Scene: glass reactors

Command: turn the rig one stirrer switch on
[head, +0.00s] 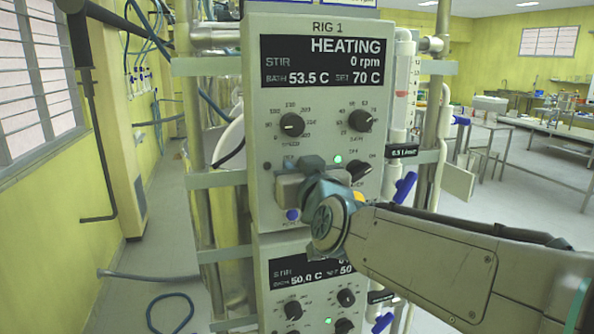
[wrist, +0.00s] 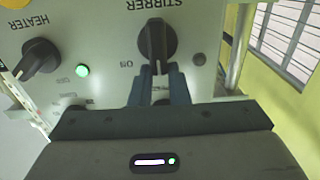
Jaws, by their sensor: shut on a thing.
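The stirrer switch (wrist: 156,42) is a black knob on the white rig one panel, upside down in the wrist view. Its grip bar stands about upright in that view, with an ON mark to its left. My gripper (wrist: 161,76) is shut on the knob's lower part, a finger on each side. The small lamp (wrist: 199,58) beside the switch is dark. In the head view my gripper (head: 310,167) covers the switch. The rig one display (head: 320,62) reads HEATING, stir 0 rpm, bath 53.5 C, set 70 C.
The heater switch (head: 359,171) is close right of my gripper, by a lit green lamp (head: 337,159). The speed knob (head: 291,124) and set-temperature knob (head: 360,121) sit above. A second panel (head: 308,275) is below. Blue-handled valves (head: 404,187) and pipes flank the rig.

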